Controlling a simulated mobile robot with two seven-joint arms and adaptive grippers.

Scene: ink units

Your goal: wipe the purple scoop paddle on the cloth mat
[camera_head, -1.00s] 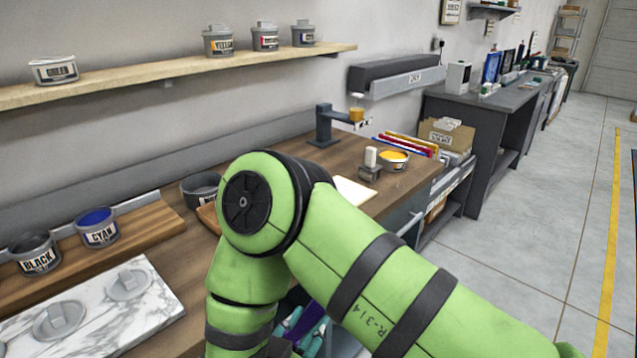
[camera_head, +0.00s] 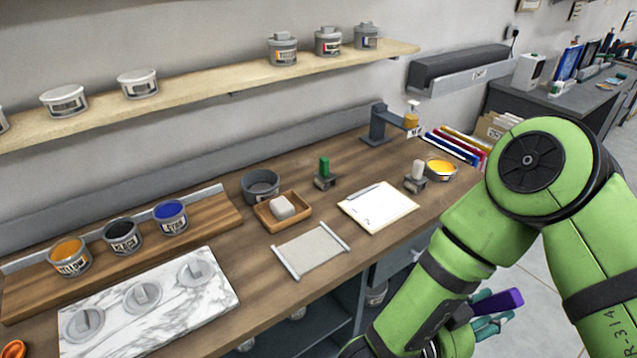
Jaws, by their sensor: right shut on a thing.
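The cloth mat (camera_head: 312,249) is a small grey sheet with a pale bar along each of two sides. It lies flat on the wooden bench, in front of a soap-like block in a tray. My right gripper (camera_head: 492,318) shows partly at the lower right, with teal fingers beyond my green arm. It is shut on the purple scoop paddle (camera_head: 503,301), of which a purple block-like part shows. The gripper and paddle are in front of the bench edge, right of the mat and apart from it. My left gripper is not in view.
Left of the mat lies a marble slab (camera_head: 150,300) with several grey lids; ink tins (camera_head: 122,236) stand behind it. A wooden tray (camera_head: 268,220) holds a pale block. A clipboard-like sheet (camera_head: 378,208) lies right of the mat. A grey bowl (camera_head: 261,184) stands behind.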

